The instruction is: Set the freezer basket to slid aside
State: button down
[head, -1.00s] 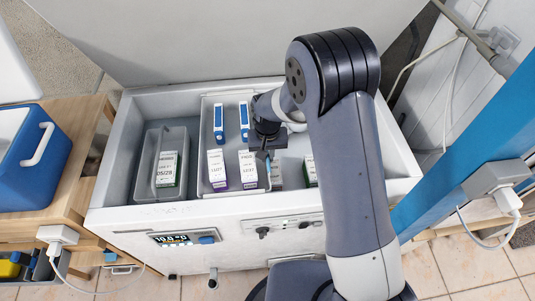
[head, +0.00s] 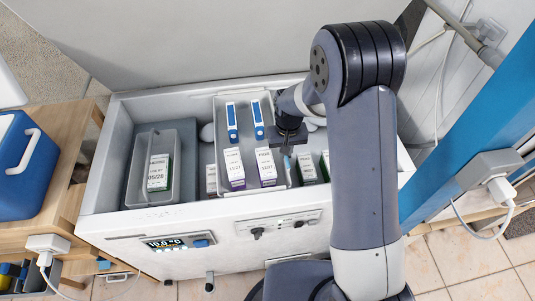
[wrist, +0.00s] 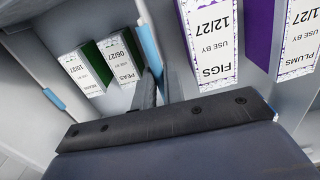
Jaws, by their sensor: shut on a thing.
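The freezer basket (head: 222,150) is a pale grey see-through tray in the upper part of the open chest freezer (head: 150,226). It holds two blue boxes and two white-and-purple boxes, a FIGS box (wrist: 208,40) and a PLUMS box (wrist: 297,40) in the wrist view. My gripper (head: 287,150) is at the basket's right side, shut on its wall beside a light blue strip (wrist: 149,46). The fingertips are partly hidden in both views.
Below the basket stand white-and-green boxes, including PEAS (wrist: 118,62), to its right, and a white box (head: 211,180) to its left. A smaller tub (head: 136,180) with one box is at the freezer's left. A blue post (head: 470,150) stands at right.

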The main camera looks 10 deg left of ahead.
jog(key=w+d, duration=0.3)
jog(key=d, duration=1)
jog(key=w+d+b, duration=0.1)
jog(key=w+d, duration=0.2)
jog(key=d, duration=1)
jog(key=shift+w, duration=0.4)
jog(key=c, duration=1.7)
grip_release()
jog(key=shift+d, duration=0.15)
jog(key=shift+o, duration=0.4)
notch_tip(320, 180, up, 11)
jog(key=shift+f, duration=0.2)
